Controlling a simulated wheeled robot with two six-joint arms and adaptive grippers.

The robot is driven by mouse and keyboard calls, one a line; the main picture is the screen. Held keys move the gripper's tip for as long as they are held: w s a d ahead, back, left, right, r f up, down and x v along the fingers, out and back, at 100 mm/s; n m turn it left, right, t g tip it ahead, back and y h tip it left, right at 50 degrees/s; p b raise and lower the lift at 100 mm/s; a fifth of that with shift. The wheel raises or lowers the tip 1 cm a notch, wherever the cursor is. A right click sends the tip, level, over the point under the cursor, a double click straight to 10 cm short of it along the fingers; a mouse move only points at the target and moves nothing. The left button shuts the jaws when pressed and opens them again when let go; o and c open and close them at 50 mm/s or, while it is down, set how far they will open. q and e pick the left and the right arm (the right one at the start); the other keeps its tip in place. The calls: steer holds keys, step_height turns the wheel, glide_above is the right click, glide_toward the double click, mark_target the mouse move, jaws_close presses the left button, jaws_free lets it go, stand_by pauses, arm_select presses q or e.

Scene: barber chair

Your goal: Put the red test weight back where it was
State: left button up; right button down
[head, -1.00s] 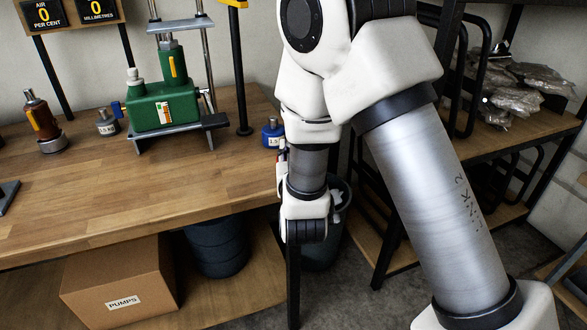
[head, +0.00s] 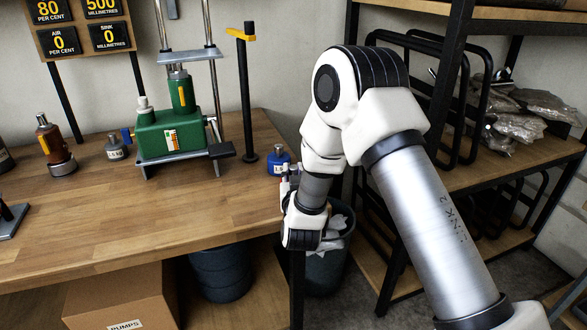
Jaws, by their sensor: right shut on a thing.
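My right gripper (head: 289,186) is over the right end of the wooden bench, its wrist toward me. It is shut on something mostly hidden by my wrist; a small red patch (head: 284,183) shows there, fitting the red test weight. A blue weight (head: 278,161) stands on the bench just behind the gripper; I cannot tell whether they touch. A grey weight (head: 115,148) stands farther left, beside the green jack. My left gripper is not in view.
The green jack (head: 172,133) stands in its frame at the back, with a black post (head: 247,95) to its right. A brown cylinder (head: 50,143) stands at left. The front bench top (head: 150,210) is clear. A bin (head: 328,270) is below right.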

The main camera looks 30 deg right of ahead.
steer(key=c, duration=1.1)
jaws_free()
steer(key=shift+o, duration=0.5)
steer(key=shift+s+a, duration=0.1)
